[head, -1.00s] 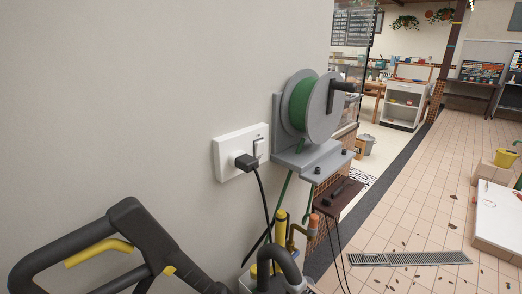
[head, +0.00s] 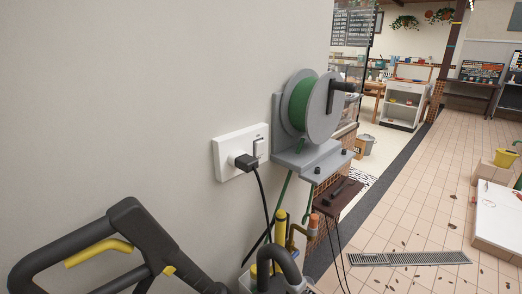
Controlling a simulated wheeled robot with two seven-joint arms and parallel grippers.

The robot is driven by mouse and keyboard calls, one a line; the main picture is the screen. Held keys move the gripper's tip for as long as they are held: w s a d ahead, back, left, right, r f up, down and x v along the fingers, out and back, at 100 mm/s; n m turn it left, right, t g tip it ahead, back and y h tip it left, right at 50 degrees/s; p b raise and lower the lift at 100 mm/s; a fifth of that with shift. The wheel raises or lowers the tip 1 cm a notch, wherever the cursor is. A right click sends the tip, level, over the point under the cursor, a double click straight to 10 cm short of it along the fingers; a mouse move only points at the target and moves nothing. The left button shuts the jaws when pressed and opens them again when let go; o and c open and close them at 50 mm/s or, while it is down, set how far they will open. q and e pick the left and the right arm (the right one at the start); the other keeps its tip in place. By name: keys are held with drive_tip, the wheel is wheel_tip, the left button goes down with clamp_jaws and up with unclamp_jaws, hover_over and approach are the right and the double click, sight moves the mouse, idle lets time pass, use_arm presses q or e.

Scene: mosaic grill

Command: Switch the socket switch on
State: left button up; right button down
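The white wall socket (head: 228,160) is mounted on the grey wall, near the middle of the head view. Its small rocker switch (head: 259,147) is on the right part of the plate. A black plug (head: 245,162) sits in the socket, with its cable hanging down. I cannot tell the switch's position at this size. Neither of my grippers is in view.
A grey reel holder (head: 290,156) with a green hose (head: 300,103) juts from the wall just right of the socket. A black and yellow handle (head: 128,226) and a grey and yellow machine stand below.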

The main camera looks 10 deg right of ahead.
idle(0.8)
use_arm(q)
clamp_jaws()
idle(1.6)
